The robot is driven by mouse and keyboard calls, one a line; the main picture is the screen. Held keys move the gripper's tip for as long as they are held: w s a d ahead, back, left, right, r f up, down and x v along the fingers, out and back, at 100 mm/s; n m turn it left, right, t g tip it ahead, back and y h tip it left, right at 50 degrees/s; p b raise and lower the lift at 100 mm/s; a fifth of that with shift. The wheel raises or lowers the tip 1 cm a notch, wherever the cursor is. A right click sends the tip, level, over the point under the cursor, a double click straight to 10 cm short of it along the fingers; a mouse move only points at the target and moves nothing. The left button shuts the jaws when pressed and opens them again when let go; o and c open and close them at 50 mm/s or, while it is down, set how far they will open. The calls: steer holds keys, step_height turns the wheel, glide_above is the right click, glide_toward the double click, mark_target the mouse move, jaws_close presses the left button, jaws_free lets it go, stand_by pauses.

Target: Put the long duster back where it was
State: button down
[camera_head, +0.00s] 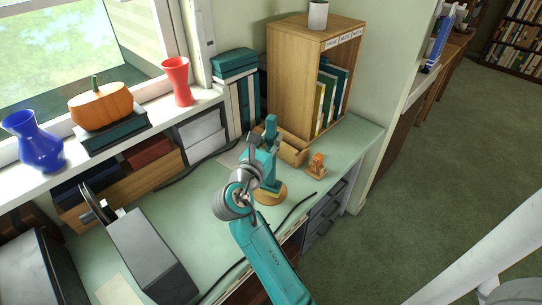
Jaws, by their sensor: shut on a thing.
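My teal arm reaches up from the bottom of the head view. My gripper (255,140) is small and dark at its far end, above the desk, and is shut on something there. A teal upright thing (271,126) shows right at the gripper. I cannot tell whether this is the long duster, and no duster head can be made out. A round wooden base (271,195) stands on the desk just below, partly hidden by my arm. I cannot tell whether it is joined to the teal upright thing.
A wooden shelf unit (290,75) with books stands behind. A small orange object (317,166) sits to the right on the green desk (345,150). A grey box (150,255) is at left. A blue vase (35,142), pumpkin (101,106) and red vase (177,81) line the sill.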

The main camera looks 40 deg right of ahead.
steer(key=shift+f, duration=2.15)
steer(key=c, duration=0.9)
jaws_free()
steer(key=shift+c, duration=0.2)
